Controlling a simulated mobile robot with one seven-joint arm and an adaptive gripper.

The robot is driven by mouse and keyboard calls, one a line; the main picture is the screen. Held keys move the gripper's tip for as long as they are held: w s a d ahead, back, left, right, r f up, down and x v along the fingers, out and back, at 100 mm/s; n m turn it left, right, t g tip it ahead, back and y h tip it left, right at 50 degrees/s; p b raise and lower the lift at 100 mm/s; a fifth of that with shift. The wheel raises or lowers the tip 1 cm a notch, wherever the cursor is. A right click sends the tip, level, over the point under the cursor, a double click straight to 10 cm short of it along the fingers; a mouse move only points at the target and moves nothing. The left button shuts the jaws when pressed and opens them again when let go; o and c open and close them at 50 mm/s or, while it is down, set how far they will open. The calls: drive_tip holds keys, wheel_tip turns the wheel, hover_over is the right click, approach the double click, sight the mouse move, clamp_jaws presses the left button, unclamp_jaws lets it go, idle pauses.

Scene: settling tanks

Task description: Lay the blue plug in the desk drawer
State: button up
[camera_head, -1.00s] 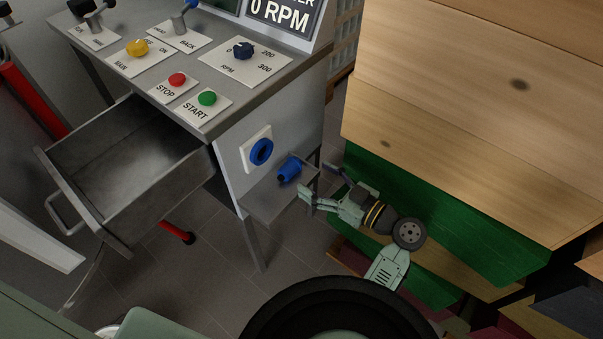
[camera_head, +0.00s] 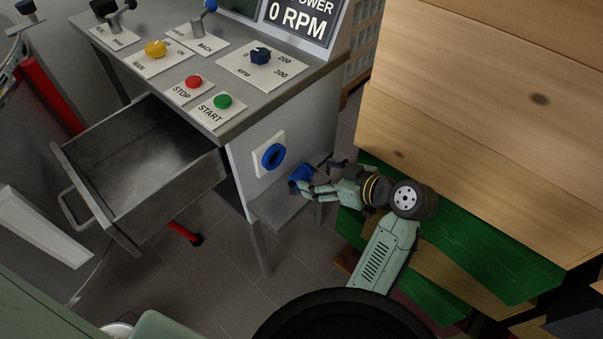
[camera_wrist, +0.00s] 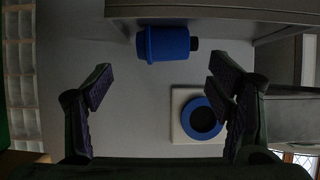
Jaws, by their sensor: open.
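The blue plug (camera_head: 301,175) lies on a small grey shelf (camera_head: 283,207) on the side of the control desk. In the wrist view the plug (camera_wrist: 166,44) is ahead of my gripper, between the lines of its two fingers and apart from them. My gripper (camera_head: 322,177) is open and empty at the shelf's right end, its fingers partly hiding the plug in the head view. The desk drawer (camera_head: 137,214) is pulled out at the left of the desk and looks empty.
A blue round socket (camera_head: 273,156) is on the desk's side above the shelf. Control buttons and knobs (camera_head: 222,101) are on the desk top. Stacked wooden boards (camera_head: 470,130) and green boards stand close to my arm on the right.

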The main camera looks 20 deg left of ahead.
sight(302, 171)
drive_tip(key=x, duration=0.3)
drive_tip(key=p+x, duration=0.1)
drive_tip(key=x, duration=0.2)
drive_tip(key=shift+a, duration=0.5)
drive_tip(key=c, duration=1.4)
drive_tip(key=shift+r, duration=0.15)
